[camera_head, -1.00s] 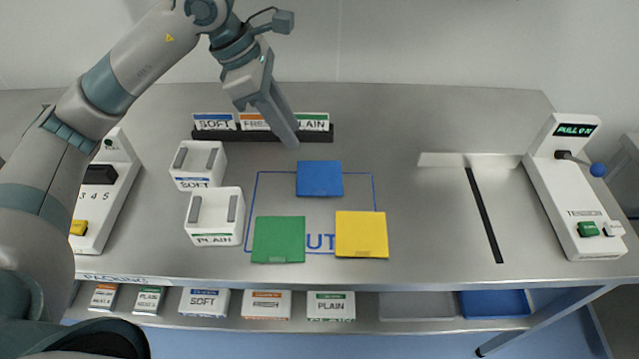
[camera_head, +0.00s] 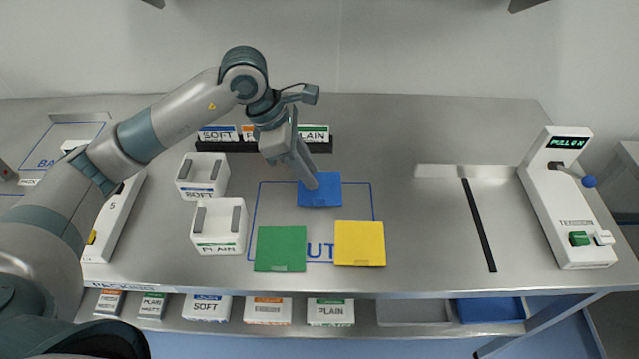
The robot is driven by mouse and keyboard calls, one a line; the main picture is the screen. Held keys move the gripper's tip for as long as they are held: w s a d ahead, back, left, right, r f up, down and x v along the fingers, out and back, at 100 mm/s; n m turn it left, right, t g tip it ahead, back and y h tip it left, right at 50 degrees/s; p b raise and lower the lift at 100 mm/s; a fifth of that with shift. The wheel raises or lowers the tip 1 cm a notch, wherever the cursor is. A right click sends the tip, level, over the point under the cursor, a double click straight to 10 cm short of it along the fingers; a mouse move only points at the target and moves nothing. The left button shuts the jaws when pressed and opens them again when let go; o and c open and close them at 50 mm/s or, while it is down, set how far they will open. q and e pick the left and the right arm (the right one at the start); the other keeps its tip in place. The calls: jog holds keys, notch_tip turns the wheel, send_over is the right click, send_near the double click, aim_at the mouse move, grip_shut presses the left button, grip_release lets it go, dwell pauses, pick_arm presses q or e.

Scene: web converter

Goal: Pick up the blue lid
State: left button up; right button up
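The blue lid (camera_head: 322,194) is a flat square on the steel table, at the back of the blue-outlined area. My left gripper (camera_head: 311,184) reaches down from the upper left, its fingertips at the lid's upper left part and covering a bit of it. I cannot tell whether the fingertips touch the lid or whether the fingers are apart. A green lid (camera_head: 280,248) and a yellow lid (camera_head: 359,243) lie in front of the blue one. My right gripper is not in view.
White boxes marked SOFT (camera_head: 202,175) and PLAIN (camera_head: 218,228) stand left of the lids. A dark rack with label cards (camera_head: 314,133) stands behind. A slot (camera_head: 478,225) and a white tension unit (camera_head: 568,215) are at the right. The table between lids and slot is clear.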

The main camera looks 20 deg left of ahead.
aim_at(323, 199)
pick_arm(q)
jog(key=shift+p+x, duration=0.45)
jog(key=shift+x, duration=1.3)
jog(key=shift+f+p, duration=0.7)
jog(key=shift+p, duration=0.05)
jog(key=p+x, duration=0.1)
jog(key=x, duration=0.2)
jog(key=shift+a+p, duration=0.1)
jog(key=shift+p, duration=0.25)
jog(key=shift+w+f, duration=0.1)
jog(key=shift+f, duration=0.45)
grip_shut()
